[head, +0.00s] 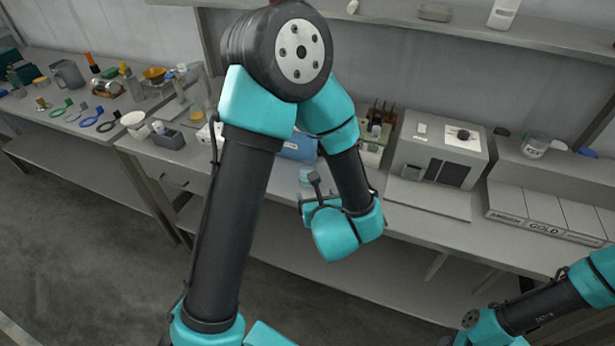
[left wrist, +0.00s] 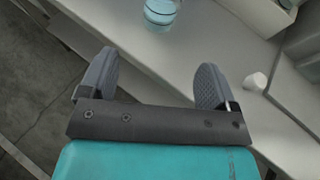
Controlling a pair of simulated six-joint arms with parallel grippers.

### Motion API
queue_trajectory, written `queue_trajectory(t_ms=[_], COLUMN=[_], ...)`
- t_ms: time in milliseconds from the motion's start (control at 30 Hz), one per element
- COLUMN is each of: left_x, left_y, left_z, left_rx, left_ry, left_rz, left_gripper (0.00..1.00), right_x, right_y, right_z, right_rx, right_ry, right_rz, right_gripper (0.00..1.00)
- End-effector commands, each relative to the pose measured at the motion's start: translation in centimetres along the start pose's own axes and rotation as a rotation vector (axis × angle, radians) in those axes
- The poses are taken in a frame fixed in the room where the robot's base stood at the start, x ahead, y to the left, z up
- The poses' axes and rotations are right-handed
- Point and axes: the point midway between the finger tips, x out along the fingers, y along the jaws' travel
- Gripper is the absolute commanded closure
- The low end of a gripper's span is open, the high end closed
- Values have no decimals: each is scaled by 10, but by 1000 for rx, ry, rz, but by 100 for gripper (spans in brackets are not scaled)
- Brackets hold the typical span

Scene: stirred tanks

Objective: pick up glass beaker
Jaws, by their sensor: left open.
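A clear glass beaker with pale blue contents (left wrist: 161,12) stands upright on the grey bench at the top of the left wrist view. In the head view it appears as a small bluish shape (head: 306,174), partly hidden by my left arm. My left gripper (left wrist: 155,80) is open, with nothing between its two grey ribbed fingers. The beaker is beyond the fingertips and apart from them. In the head view the left gripper (head: 314,188) is near the bench's front edge, just in front of the beaker. My right arm shows at lower right, but its fingers do not show.
A small white object (left wrist: 255,82) lies on the bench right of the fingers. The left bench holds bowls, a jug (head: 67,74) and coloured tools.

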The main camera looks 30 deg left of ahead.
Motion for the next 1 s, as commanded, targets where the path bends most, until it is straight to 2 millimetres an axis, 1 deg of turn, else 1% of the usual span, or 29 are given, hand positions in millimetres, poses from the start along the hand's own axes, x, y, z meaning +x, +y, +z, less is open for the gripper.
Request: queue_trajectory(t_ms=[33,500,600,667,1000], left_x=[9,84,94,96,98], left_y=[1,0,0,0,0], left_z=[0,0,0,0,0], left_rx=[-2,-1,-1,0,0], left_ry=[1,1,0,0,1], left_rz=[5,2,2,1,0], left_gripper=[17,17,17,17,17], right_x=[0,0,0,0,0], right_y=[0,0,0,0,0], right_z=[0,0,0,0,0], right_rx=[0,0,0,0,0], right_ry=[0,0,0,0,0], right_rz=[0,0,0,0,0], right_gripper=[57,57,57,57,57])
